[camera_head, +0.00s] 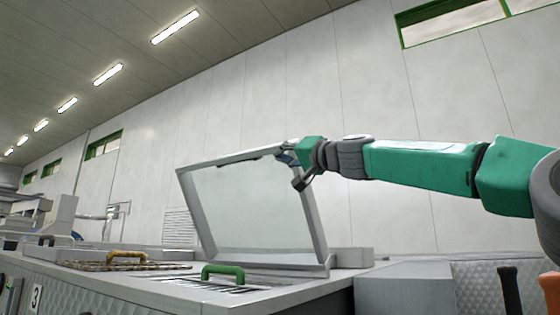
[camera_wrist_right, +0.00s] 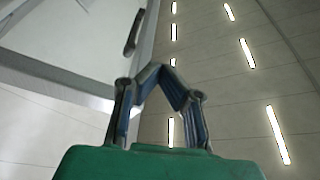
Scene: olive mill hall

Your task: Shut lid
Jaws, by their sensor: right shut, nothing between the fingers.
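The lid (camera_head: 250,210), a clear pane in a grey frame, stands raised and leaning on the long machine top. Its lower edge is at the machine top. My right gripper (camera_head: 287,158) is at the lid's upper right corner, shut and empty. In the right wrist view, the shut fingers (camera_wrist_right: 160,72) show beside the lid's pale frame (camera_wrist_right: 75,78), and a dark handle-like part (camera_wrist_right: 133,32) is on that frame. I cannot tell whether the fingers touch the frame. My left gripper is not in view.
A green handle (camera_head: 222,270) stands on a grating in front of the lid. A yellow handle (camera_head: 128,255) sits on another grating further left. Black and orange grips (camera_head: 510,290) stand at the lower right. The air left of the lid is clear.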

